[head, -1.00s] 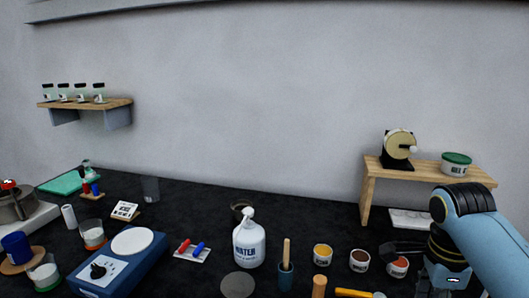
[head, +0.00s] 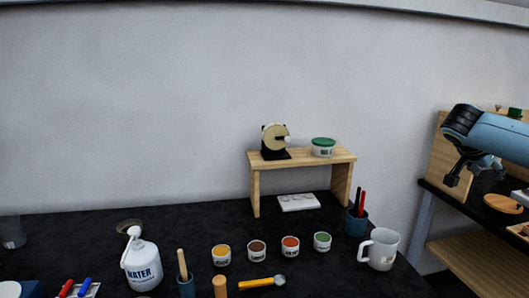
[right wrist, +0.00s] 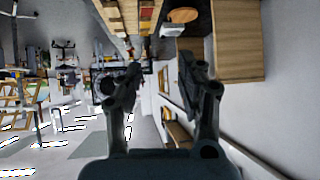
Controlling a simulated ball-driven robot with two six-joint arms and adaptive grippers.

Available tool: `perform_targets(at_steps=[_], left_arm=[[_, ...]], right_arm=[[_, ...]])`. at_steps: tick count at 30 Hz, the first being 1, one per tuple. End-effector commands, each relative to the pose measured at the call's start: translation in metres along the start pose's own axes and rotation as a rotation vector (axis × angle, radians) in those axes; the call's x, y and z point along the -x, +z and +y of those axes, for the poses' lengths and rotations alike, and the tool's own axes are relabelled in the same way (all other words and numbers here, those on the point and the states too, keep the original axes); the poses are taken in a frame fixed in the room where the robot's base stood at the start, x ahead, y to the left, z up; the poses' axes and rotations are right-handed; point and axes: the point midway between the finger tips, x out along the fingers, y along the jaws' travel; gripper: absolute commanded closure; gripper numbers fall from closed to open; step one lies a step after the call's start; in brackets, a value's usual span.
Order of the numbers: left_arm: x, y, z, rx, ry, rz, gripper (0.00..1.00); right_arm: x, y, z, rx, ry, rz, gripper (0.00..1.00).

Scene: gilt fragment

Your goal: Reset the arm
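My right arm (head: 490,130) comes in from the right edge of the head view, blue with a black joint. Its gripper (head: 466,178) hangs in the air in front of the side shelf unit, right of the black table. In the right wrist view the two dark fingers of my right gripper (right wrist: 158,75) stand apart with nothing between them. My left gripper does not show in the head view.
The black table (head: 340,280) holds a white water bottle (head: 142,265), several small pots, a white mug (head: 380,249) and a small wooden shelf (head: 253,182). A wooden unit (head: 470,262) stands at the right. The wall above the table is bare.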

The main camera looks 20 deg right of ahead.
Motion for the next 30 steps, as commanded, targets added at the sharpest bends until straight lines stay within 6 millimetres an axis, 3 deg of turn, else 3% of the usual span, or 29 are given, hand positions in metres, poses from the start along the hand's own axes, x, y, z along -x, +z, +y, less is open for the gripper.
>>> perform_targets(at_steps=[1, 5, 9, 15, 17, 18, 26, 30], left_arm=[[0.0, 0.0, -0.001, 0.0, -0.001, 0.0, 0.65], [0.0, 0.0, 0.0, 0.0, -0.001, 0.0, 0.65], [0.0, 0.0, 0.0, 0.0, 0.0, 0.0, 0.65], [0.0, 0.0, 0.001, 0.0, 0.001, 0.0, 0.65], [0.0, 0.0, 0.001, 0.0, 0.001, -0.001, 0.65], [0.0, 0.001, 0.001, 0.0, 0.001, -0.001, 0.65], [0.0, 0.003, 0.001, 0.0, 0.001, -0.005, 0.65], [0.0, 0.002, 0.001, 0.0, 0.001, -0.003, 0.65]], right_arm=[[-0.03, 0.007, 0.01, 0.141, -0.009, 0.01, 0.61], [-0.106, 0.031, 0.046, 0.572, -0.06, 0.031, 0.61], [-0.179, 0.052, 0.107, 1.07, -0.122, 0.069, 0.61], [-0.242, 0.062, 0.207, 1.677, -0.202, 0.142, 0.61], [-0.254, 0.062, 0.238, 1.841, -0.224, 0.167, 0.61], [-0.256, 0.073, 0.25, 1.904, -0.251, 0.173, 0.61], [-0.236, 0.232, 0.292, 1.82, -0.383, -0.013, 0.61], [-0.206, 0.334, 0.321, 1.77, -0.467, -0.137, 0.61]])
